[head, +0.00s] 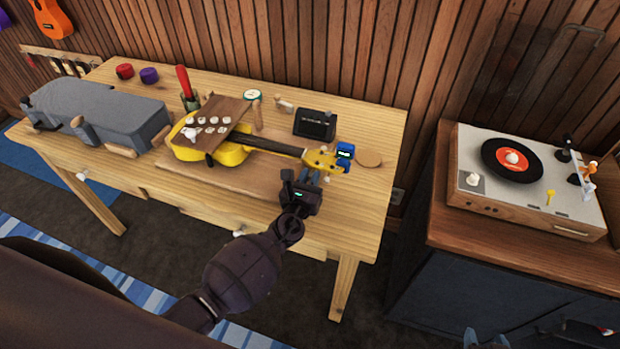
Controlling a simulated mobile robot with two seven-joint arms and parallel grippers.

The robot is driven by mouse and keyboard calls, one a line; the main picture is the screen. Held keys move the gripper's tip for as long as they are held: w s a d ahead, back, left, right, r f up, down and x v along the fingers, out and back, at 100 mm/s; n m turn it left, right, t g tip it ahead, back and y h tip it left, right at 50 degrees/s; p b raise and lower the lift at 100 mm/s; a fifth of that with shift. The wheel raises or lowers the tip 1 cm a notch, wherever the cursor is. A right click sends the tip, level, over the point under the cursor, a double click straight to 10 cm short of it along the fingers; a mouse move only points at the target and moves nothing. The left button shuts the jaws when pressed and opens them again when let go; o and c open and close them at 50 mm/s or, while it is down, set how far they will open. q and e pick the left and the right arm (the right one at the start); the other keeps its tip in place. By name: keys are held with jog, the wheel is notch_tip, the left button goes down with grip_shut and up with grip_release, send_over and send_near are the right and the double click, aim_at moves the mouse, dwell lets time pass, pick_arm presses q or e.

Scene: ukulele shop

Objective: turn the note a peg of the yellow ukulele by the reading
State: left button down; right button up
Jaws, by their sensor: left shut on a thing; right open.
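The yellow ukulele (232,155) lies on a wooden board on the workbench, its dark neck pointing right. Its yellow headstock (324,160) is at the right, with a blue clip-on tuner (345,152) at its end; the lit reading is too small to make out. My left gripper (309,177) is at the near edge of the headstock, shut on a peg there. The fingers hide that peg, and its note letter cannot be read. My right gripper (487,341) is open and empty at the bottom edge, low in front of the dark cabinet, partly cut off.
A grey case (95,112) fills the bench's left; a record player (530,180) stands right.

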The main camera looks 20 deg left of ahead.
pick_arm(q)
jog(key=n+b, duration=0.1)
jog(key=n, duration=0.1)
jog(key=n+b, duration=0.2)
jog(key=shift+f+n, duration=0.2)
jog(key=shift+n, duration=0.1)
jog(key=n+b, duration=0.2)
jog(key=n, duration=0.2)
jog(key=shift+b, duration=0.3)
jog(key=n+b, duration=0.1)
jog(key=n, duration=0.2)
jog(key=shift+r+n, duration=0.1)
jog(key=shift+n, duration=0.7)
pick_arm(e)
notch_tip(320, 180, down, 9)
jog(key=s, duration=0.1)
jog(key=shift+r+g, duration=0.2)
jog(key=shift+g, duration=0.1)
pick_arm(q)
jog(key=shift+b, duration=0.3)
pick_arm(e)
jog(key=shift+s+a+f, duration=0.1)
pick_arm(q)
jog(key=c, duration=1.3)
grip_release()
jog(key=shift+s, duration=0.1)
